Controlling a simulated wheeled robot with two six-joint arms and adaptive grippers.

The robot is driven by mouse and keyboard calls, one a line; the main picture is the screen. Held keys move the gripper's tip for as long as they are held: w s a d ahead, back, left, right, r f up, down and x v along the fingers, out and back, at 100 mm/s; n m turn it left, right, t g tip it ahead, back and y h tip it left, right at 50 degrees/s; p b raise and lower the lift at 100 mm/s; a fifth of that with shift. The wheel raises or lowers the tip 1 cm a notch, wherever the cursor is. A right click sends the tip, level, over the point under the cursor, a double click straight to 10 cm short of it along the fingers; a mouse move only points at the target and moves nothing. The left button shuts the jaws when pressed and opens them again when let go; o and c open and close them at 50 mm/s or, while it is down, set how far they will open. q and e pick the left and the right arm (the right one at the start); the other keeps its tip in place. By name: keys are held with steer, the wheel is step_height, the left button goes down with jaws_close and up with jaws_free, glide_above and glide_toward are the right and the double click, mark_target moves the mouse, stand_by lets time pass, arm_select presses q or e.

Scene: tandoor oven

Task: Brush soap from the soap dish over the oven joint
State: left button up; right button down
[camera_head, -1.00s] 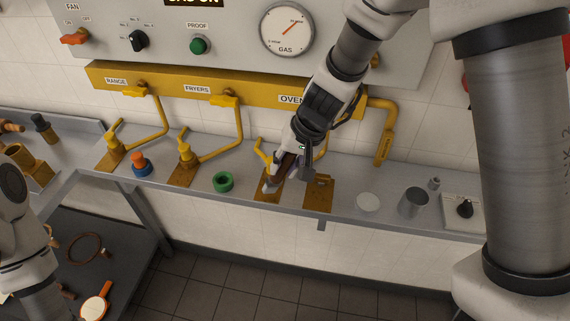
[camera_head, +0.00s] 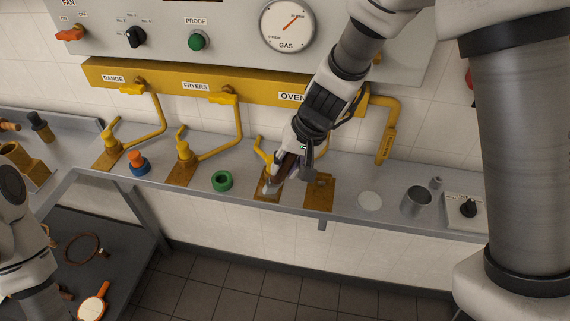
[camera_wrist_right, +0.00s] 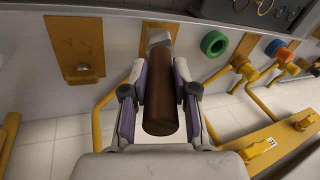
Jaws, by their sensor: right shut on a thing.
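My right gripper (camera_head: 290,161) is shut on a brush with a brown handle (camera_wrist_right: 161,95) and a pale tip (camera_wrist_right: 158,38). The tip points down over the brass plate (camera_head: 260,196) below the OVEN label. The yellow oven pipe fitting (camera_head: 263,148) is just beside the gripper and partly hidden; whether the tip touches the joint I cannot tell. A pale round disc, likely the soap dish (camera_head: 369,202), lies on the shelf to the right. My left arm shows at the left edge, but its gripper fingers do not.
A green ring (camera_head: 222,181) and an orange and blue fitting (camera_head: 137,163) stand left of the brush. The yellow manifold (camera_head: 250,89) runs behind.

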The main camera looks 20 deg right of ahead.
steer(key=shift+s+d+r, duration=0.15)
steer(key=shift+s+d, duration=0.25)
steer(key=shift+d, duration=0.2)
steer(key=shift+s+d, duration=0.25)
steer(key=shift+d, duration=0.15)
